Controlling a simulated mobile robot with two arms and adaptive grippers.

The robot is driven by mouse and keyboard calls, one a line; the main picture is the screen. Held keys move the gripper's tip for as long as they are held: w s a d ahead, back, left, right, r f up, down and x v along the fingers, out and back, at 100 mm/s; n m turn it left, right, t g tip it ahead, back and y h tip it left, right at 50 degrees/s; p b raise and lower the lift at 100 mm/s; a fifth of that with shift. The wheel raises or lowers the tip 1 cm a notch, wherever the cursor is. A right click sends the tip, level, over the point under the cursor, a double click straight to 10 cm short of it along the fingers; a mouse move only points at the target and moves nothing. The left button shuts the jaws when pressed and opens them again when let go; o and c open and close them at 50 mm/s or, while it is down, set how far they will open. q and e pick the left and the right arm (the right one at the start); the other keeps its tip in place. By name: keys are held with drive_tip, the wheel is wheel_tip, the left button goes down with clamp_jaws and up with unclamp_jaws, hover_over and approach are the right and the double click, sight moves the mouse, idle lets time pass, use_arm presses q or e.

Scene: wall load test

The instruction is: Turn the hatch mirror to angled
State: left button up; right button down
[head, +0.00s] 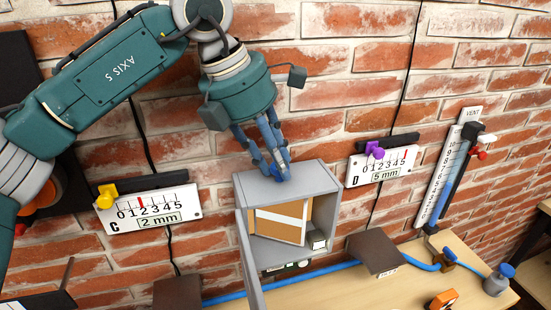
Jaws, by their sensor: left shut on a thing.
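The hatch is an open grey box (328,178) on the brick wall, with its door (247,262) swung out at the left. Inside it a tilted panel, tan with a pale band (282,222), looks like the mirror; whether the tan is its own face or a reflection I cannot tell. My left gripper (283,172) comes down from above, with its blue fingers shut at the top of the box. The thing between the fingertips is hidden by them. My right gripper is not in view.
Gauge C (150,216) with a yellow knob (105,196) is left of the box. Gauge D (382,168) with a purple knob (375,150) is to the right. A vent scale (438,180) is further right. Below are a brown block (376,252), a blue hose (318,271) and a wooden bench (400,290).

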use_arm(q)
drive_tip(key=shift+w+r+m, duration=0.15)
drive_tip(key=shift+r+m, duration=0.05)
drive_tip(key=shift+m, duration=0.2)
drive_tip(key=o, duration=1.1)
drive_tip(key=shift+o, duration=0.3)
drive_tip(key=shift+f, duration=0.1)
drive_tip(key=v, duration=1.2)
